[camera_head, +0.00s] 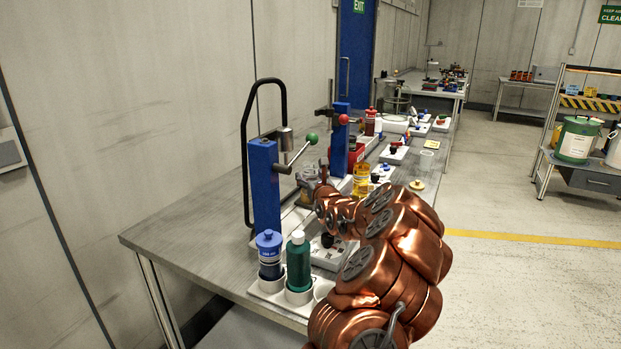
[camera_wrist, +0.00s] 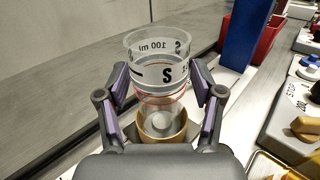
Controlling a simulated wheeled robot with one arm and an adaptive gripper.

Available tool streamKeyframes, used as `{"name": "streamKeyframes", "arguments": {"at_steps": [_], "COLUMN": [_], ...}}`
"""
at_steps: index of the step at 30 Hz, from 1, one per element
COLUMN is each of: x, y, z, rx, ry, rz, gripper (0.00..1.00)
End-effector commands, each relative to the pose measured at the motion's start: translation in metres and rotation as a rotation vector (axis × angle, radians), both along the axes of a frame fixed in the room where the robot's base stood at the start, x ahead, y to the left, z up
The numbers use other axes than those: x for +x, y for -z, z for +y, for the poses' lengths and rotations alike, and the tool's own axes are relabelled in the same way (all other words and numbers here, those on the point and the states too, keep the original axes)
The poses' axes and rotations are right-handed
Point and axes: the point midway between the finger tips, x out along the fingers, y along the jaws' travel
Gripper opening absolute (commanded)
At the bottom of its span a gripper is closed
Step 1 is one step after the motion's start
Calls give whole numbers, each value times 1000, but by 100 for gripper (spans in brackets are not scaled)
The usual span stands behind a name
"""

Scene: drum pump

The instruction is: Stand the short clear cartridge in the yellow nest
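The short clear cartridge (camera_wrist: 160,78) stands upright in the middle of the wrist view, with "100 ml" and an S on its wall and a red ring lower down. My gripper (camera_wrist: 161,82) has one purple-padded finger against each side of it and looks shut on it. The yellow nest (camera_wrist: 147,133) is a round cup directly beneath, in line with the cartridge. The cartridge's lower end overlaps the nest in the picture; I cannot tell whether it is seated. In the head view, my copper arm hides the nest, and the cartridge cannot be made out.
Blue posts (camera_head: 264,187) stand on the bench, one also behind the cartridge in the wrist view (camera_wrist: 240,38). Blue-capped (camera_head: 269,255) and green (camera_head: 298,262) bottles stand at the front. A yellow bottle (camera_head: 361,181) stands beyond my gripper. Small fixtures line the right.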

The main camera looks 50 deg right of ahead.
Motion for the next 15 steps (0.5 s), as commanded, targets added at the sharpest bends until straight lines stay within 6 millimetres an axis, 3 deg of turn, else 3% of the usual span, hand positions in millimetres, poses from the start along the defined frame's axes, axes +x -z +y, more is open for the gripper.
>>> {"name": "streamKeyframes", "arguments": {"at_steps": [15], "x": [0], "y": [-8], "z": [0], "rx": [-2], "ry": [-1], "rz": [1], "gripper": [74]}}
